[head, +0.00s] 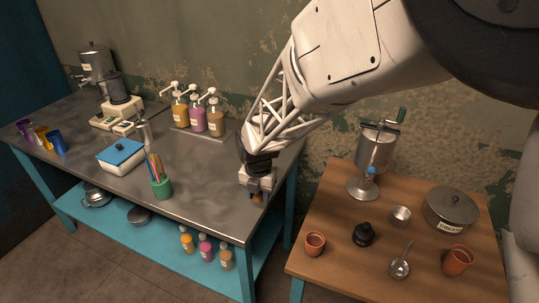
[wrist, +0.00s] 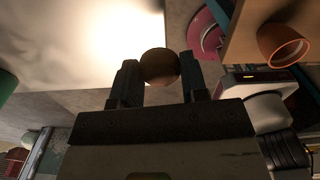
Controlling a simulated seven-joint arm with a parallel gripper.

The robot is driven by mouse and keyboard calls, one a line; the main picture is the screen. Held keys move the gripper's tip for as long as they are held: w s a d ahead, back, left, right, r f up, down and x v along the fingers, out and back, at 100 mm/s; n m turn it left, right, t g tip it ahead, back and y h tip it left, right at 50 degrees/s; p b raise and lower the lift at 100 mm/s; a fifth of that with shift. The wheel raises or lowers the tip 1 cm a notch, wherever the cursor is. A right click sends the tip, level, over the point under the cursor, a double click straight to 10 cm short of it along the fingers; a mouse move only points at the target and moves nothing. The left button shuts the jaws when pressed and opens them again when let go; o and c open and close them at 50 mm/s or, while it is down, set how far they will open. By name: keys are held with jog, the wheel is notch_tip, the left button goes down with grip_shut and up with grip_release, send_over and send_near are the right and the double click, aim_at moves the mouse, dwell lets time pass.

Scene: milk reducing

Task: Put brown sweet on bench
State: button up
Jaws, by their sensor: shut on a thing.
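My gripper (head: 257,194) is shut on a small round brown sweet (wrist: 159,66). In the wrist view the sweet sits between the two dark fingertips (wrist: 158,82). In the head view only a small brown bit of the sweet (head: 257,199) shows below the fingers. The bench (head: 205,195) is the long grey metal-topped table with teal legs on the left. My gripper is near its right front corner. I cannot tell how high the sweet is above the top. The bench's bright top (wrist: 85,45) fills the upper left of the wrist view.
A green cup of coloured sticks (head: 161,187) and a blue-lidded box (head: 121,157) stand on the bench. Pump bottles (head: 197,118) stand at its back. The wooden table (head: 335,220) at right holds a clay cup (head: 315,243), a dark bottle (head: 363,235) and a metal grinder (head: 372,155).

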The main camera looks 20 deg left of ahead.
jog(key=shift+n, duration=0.5)
jog(key=s+a, duration=0.1)
jog(key=a, duration=0.1)
jog(key=s+a, duration=0.1)
jog(key=a, duration=0.1)
jog(key=s+a, duration=0.1)
jog(key=a, duration=0.1)
jog(key=shift+s+f, duration=0.3)
jog(key=shift+f, duration=0.1)
send_over(222, 183)
jog(key=shift+w+f, duration=0.1)
jog(key=shift+f, duration=0.65)
jog(key=shift+f, duration=1.75)
jog(key=shift+f, duration=0.1)
jog(key=o, duration=0.9)
